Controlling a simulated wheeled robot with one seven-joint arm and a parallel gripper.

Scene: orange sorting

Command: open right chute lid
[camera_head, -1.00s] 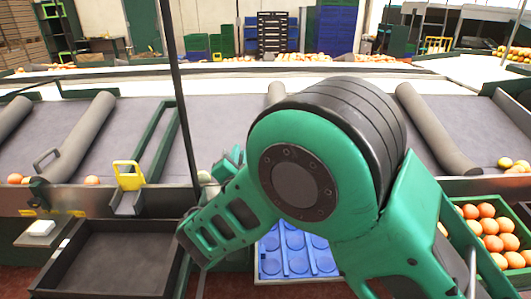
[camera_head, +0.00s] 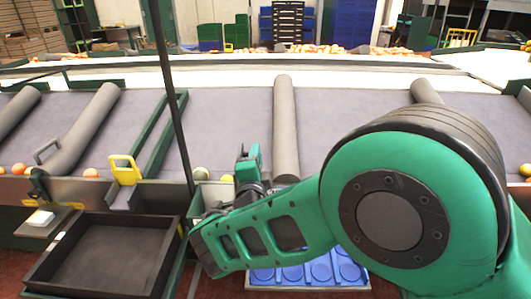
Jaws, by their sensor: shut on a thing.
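My gripper (camera_head: 248,165) is at the front edge of the sloping grey table, just left of the middle padded divider. It is shut on a part there that I take to be the right chute lid; my wrist and fingers hide nearly all of it, so how far it is open cannot be told. To the left, a yellow handle (camera_head: 124,168) stands upright at the front edge, apart from my gripper. A grey handle (camera_head: 46,152) is further left.
A pale green fruit (camera_head: 200,173) lies left of my gripper. A dark empty tray (camera_head: 105,262) is at front left and a blue dimpled tray (camera_head: 305,272) lies below my arm. A thin dark post (camera_head: 180,110) rises left of my gripper. Padded dividers (camera_head: 286,125) split the table.

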